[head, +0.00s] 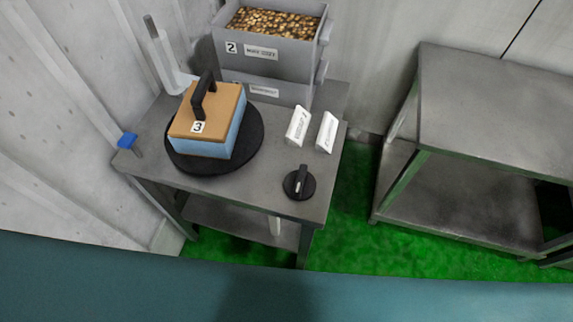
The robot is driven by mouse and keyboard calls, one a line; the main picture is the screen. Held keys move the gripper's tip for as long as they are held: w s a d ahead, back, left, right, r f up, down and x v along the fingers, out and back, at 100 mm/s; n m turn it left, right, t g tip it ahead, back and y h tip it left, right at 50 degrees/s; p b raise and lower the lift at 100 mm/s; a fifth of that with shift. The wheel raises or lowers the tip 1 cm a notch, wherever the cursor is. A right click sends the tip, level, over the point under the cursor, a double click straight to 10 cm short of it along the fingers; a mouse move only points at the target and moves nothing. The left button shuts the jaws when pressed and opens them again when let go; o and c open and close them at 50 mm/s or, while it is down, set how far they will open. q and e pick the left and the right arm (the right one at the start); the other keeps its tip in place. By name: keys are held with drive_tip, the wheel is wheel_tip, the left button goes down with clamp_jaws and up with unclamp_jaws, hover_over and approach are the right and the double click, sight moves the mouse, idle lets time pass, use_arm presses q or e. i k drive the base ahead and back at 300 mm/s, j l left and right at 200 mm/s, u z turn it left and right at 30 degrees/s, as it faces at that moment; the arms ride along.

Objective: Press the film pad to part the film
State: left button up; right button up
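A small blue pad (127,140) sits at the left edge of the metal table (262,185); it may be the film pad, but I cannot tell for sure. A light blue block (222,140) with a tan top (220,105), a black handle (203,93) and a "3" label stands on a black round plate (250,158). I cannot make out any film. Neither of my grippers is in the head view.
A black knob (299,183) is at the table's front right, with two white labelled pieces (298,125) (327,132) behind it. Stacked grey bins (290,65) and a white upright holder (165,60) stand at the back. Another metal table (490,100) stands right, across green floor.

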sight(127, 141)
drive_tip(key=u, duration=1.45)
drive_tip(key=i+j+u, duration=0.2)
drive_tip(key=j, duration=0.3)
drive_tip(key=k, duration=0.1)
